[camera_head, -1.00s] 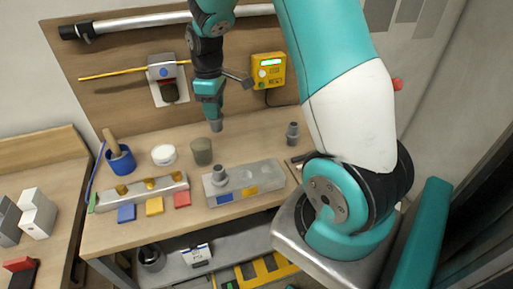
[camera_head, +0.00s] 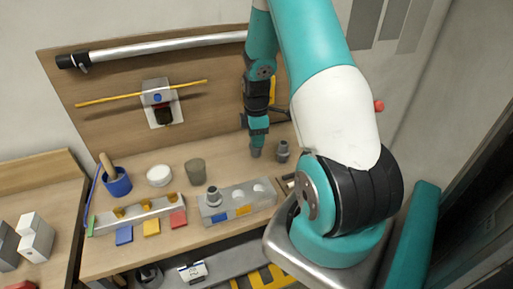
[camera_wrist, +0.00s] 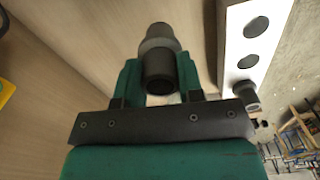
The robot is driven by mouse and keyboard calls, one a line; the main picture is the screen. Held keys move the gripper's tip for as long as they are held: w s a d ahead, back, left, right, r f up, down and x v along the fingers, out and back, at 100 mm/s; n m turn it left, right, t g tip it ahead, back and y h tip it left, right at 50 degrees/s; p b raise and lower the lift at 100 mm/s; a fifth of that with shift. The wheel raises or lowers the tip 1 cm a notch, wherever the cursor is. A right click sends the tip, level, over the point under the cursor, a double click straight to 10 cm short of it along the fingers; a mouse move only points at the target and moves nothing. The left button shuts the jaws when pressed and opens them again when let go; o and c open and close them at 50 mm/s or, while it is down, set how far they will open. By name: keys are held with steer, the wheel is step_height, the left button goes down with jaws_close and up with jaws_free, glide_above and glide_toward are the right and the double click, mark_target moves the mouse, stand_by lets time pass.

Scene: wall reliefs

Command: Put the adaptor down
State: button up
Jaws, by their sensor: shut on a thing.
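My gripper (camera_head: 257,139) is shut on a dark grey adaptor (camera_wrist: 160,42), a short stepped cylinder. It holds this adaptor pointing down over the back of the bench (camera_head: 228,158); I cannot tell whether it touches the wood. The held adaptor also shows in the head view (camera_head: 256,153). A second, similar grey adaptor (camera_head: 283,151) stands upright on the bench, just right of the gripper. A third adaptor (camera_head: 213,196) sits at the left end of the grey block with holes (camera_head: 238,199), in front of the gripper.
A grey-brown cup (camera_head: 195,171), a white round container (camera_head: 159,175) and a blue mortar (camera_head: 117,182) stand to the left. A metal rail with brass pieces (camera_head: 135,214) lies in front of them. The back panel (camera_head: 120,110) rises behind the bench. Bare wood lies between cup and gripper.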

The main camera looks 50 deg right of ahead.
mark_target(256, 151)
steer(key=shift+f+p, duration=0.6)
steer(key=shift+f, duration=2.45)
steer(key=shift+f, duration=0.15)
steer(key=o, duration=0.9)
